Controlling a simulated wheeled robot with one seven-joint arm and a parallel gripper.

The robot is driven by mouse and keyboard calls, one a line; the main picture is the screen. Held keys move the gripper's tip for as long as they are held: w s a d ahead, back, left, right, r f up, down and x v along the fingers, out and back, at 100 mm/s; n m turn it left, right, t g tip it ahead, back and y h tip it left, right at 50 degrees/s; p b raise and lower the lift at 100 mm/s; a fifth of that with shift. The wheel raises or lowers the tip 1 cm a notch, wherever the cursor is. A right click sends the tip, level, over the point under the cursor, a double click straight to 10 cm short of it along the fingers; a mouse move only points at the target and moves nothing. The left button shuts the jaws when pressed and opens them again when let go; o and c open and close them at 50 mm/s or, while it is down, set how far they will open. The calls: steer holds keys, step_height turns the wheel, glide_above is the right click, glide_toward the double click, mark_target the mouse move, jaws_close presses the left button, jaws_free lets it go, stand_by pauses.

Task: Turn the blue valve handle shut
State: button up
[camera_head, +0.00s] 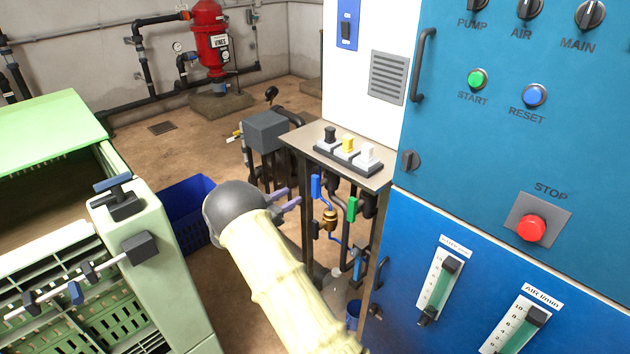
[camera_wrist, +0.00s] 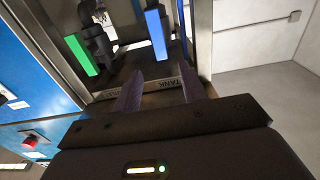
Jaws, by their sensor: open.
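The blue valve handle (camera_head: 316,186) is an upright blue bar on the manifold under the small metal-topped stand. In the wrist view the blue handle (camera_wrist: 156,34) stands beyond my fingertips, roughly in line with the gap between them. My gripper (camera_head: 285,199) is open and empty, to the left of the handle and apart from it. Its two purple-grey fingers also show in the wrist view (camera_wrist: 161,88). A green valve handle (camera_head: 351,209) hangs to the right of the blue one; it also shows in the wrist view (camera_wrist: 81,55). My wrist hides part of the floor.
The stand's top (camera_head: 318,142) carries black, yellow and white switches above the valves. A blue control cabinet (camera_head: 410,222) closes off the right. A green machine (camera_head: 150,240) and a blue bin (camera_head: 190,205) stand left.

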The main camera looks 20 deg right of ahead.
mark_target(313, 183)
steer(key=p+x, duration=0.1)
steer(key=x, duration=1)
steer(key=shift+w+d+p, duration=0.1)
steer(key=shift+d+p, duration=0.1)
steer(key=shift+p, duration=0.2)
jaws_close()
